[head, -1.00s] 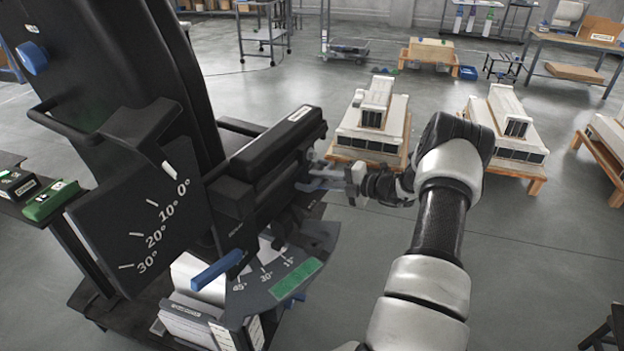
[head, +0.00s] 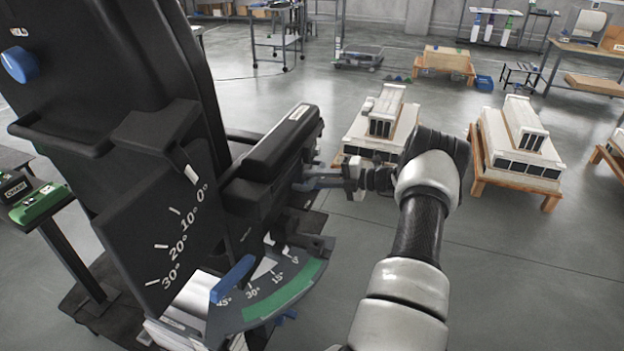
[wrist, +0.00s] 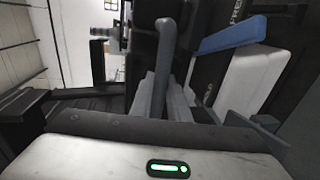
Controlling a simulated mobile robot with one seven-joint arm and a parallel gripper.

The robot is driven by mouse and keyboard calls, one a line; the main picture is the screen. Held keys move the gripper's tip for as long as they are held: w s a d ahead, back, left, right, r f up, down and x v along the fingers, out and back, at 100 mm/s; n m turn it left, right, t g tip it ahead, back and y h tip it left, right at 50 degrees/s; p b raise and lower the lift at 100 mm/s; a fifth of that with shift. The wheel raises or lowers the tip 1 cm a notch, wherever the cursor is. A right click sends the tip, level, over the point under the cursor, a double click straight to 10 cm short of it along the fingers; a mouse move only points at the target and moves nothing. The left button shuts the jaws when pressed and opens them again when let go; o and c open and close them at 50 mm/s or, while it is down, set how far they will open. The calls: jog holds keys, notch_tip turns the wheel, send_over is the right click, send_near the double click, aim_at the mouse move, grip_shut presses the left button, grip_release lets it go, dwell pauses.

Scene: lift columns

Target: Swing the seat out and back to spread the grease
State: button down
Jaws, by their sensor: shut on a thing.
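The black seat (head: 255,195) with its padded armrest (head: 285,142) stands at the left in the head view. Under it is a grey angle scale (head: 238,313) with a green band. A white pointer (head: 264,267) lies near its 15° and 30° marks. My gripper (head: 318,179) is at the seat's right side, below the armrest, shut on a grey handle. In the wrist view, the grey handle (wrist: 163,50) rises between the fingers of my gripper (wrist: 166,88). The exact finger contact is partly hidden, and no grease is clearly visible.
A blue lever (head: 232,279) sticks out over the scale, left of my arm. A tilt plate (head: 150,235) and a green box on a stand (head: 42,205) are at the left.

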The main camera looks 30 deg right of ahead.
jog(key=shift+w+d+r, duration=0.25)
jog(key=c, duration=1.7)
grip_release()
jog(key=shift+f, duration=0.15)
jog(key=shift+s, duration=0.15)
jog(key=p+v, duration=0.2)
jog(key=v, duration=1.5)
jog(key=shift+s+d, duration=0.1)
